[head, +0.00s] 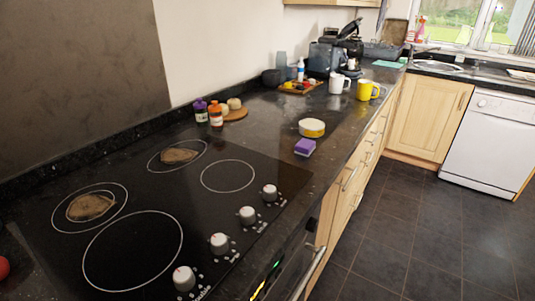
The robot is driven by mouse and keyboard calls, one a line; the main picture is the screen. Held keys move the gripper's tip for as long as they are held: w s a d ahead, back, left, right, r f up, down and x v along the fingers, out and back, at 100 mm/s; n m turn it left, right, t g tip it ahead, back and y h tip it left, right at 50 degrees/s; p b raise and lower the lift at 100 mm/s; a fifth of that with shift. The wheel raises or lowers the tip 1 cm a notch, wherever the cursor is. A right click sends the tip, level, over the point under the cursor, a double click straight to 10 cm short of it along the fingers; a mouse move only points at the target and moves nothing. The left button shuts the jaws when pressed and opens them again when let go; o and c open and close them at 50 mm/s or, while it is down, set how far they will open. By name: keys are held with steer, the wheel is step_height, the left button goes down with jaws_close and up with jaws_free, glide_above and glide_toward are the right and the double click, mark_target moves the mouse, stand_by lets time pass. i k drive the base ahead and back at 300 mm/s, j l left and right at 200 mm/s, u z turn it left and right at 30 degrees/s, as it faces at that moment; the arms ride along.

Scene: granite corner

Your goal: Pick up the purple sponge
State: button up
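The purple sponge (305,147) is a small block lying on the dark granite counter (270,118). It is near the counter's front edge, just beyond the far right corner of the hob. A round yellow and white thing (312,128) lies close behind it, apart by a small gap. Nothing covers the sponge. My gripper does not show in the head view.
The black hob (150,215) with several knobs fills the near counter. A white mug (339,84) and a yellow mug (368,90) stand farther back. The tiled floor (420,240) is clear.

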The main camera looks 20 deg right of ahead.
mark_target(305, 147)
steer(key=i+l+u, duration=0.15)
steer(key=l+u, duration=0.25)
steer(key=i+l+u, duration=0.15)
steer(key=l+u, duration=0.25)
